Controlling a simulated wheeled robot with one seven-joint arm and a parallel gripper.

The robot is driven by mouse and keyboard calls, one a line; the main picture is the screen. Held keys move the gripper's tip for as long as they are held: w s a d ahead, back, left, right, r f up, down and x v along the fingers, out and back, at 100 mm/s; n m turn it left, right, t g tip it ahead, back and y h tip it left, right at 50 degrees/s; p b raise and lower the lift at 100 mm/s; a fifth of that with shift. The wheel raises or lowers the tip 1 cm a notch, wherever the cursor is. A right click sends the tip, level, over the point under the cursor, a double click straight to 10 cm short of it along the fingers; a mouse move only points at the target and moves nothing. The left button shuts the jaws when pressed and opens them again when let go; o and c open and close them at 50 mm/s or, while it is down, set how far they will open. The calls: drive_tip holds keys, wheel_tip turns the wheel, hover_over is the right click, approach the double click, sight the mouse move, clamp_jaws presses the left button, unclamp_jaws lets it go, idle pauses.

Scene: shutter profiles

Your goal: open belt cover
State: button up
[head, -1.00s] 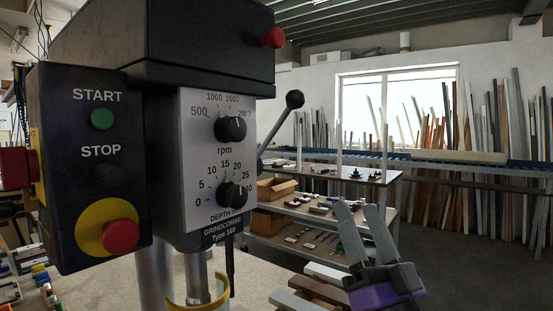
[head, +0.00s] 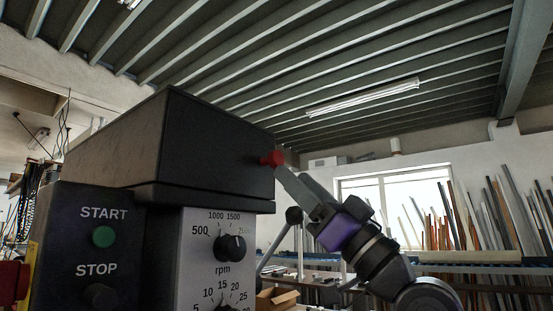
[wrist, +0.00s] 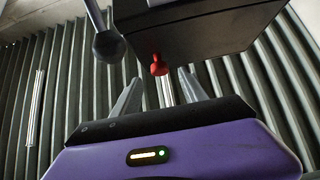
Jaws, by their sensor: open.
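The belt cover (head: 165,140) is the black box-shaped lid on top of the drill press, and it sits closed on the head below. A red knob (head: 272,158) sticks out of its right side. In the wrist view the cover (wrist: 200,35) is at the top, with the red knob (wrist: 158,66) below its edge. My gripper (head: 280,172) is just right of the knob, fingers pointing at it. In the wrist view my open fingers (wrist: 158,88) lie either side of the knob's line, with the knob just beyond the tips. Whether a finger touches it I cannot tell.
The feed lever with its black ball (head: 294,215) stands just below my gripper; the ball also shows in the wrist view (wrist: 108,46). The control panel with START button (head: 103,237) and rpm dial (head: 231,247) is below the cover. Space above the cover is free.

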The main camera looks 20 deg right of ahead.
sight(276, 160)
drive_tip(key=p+x, duration=0.2)
drive_tip(key=x, duration=0.5)
clamp_jaws()
idle(1.4)
